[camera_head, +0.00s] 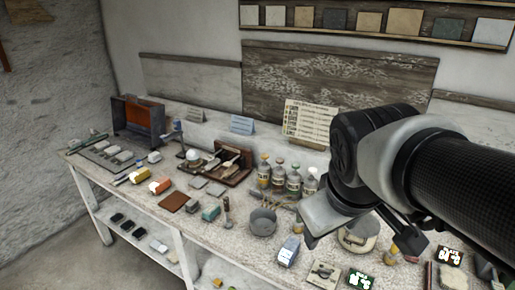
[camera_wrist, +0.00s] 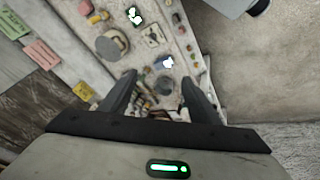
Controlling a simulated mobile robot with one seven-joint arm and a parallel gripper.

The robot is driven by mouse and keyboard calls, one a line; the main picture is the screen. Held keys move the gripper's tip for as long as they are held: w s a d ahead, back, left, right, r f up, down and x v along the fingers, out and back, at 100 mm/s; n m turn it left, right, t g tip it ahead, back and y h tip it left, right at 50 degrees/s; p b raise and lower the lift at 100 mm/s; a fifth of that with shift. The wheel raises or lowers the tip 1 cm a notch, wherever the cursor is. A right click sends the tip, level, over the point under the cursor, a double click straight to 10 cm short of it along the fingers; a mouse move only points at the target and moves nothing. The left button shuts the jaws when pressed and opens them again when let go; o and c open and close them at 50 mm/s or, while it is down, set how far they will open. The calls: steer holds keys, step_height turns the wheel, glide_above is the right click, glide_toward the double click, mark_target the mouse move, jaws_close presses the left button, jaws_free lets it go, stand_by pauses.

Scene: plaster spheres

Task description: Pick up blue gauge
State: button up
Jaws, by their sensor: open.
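A small blue gauge with a pale white face (camera_head: 289,251) lies on the worktable near its front edge, just right of the grey bucket. In the wrist view the blue gauge (camera_wrist: 166,63) shows just beyond and between my fingertips, with some distance below them. My gripper (camera_wrist: 157,80) is open and empty, its two dark fingers spread apart. In the head view my arm comes in from the right above the table, and its end (camera_head: 310,240) hangs near the gauge. The gauge is not touched by the fingers.
A grey bucket (camera_head: 263,221) stands left of the gauge, with several bottles (camera_head: 279,178) behind it. A light square plate (camera_head: 323,273) and a green-and-white card (camera_head: 360,279) lie to the right. The long worktable (camera_head: 160,206) is crowded; free room is above it.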

steer(key=w+f+n+g+h+b, duration=0.1)
steer(key=w+f+n+h+b, duration=0.1)
steer(key=w+f+n, duration=0.65)
steer(key=n+b, duration=0.2)
steer(key=n, duration=1.5)
glide_toward(289, 247)
steer(key=shift+y, duration=0.4)
steer(key=b+x, duration=0.2)
steer(key=x, duration=0.1)
steer(key=b+x, duration=0.1)
steer(key=x, duration=0.1)
steer(key=shift+d+r, duration=0.1)
steer(key=shift+d, duration=0.25)
steer(key=b+x, duration=0.1)
steer(key=x, duration=0.4)
steer(key=shift+d+f+b, duration=0.1)
steer(key=shift+f+b, duration=0.25)
steer(key=shift+b, duration=0.05)
steer(key=c, duration=1.3)
steer(key=shift+o, duration=0.2)
step_height(289, 247, up, 10)
steer(key=p, duration=0.3)
steer(key=shift+r, duration=0.1)
steer(key=o, duration=0.6)
steer(key=c, duration=0.4)
steer(key=shift+m, duration=0.25)
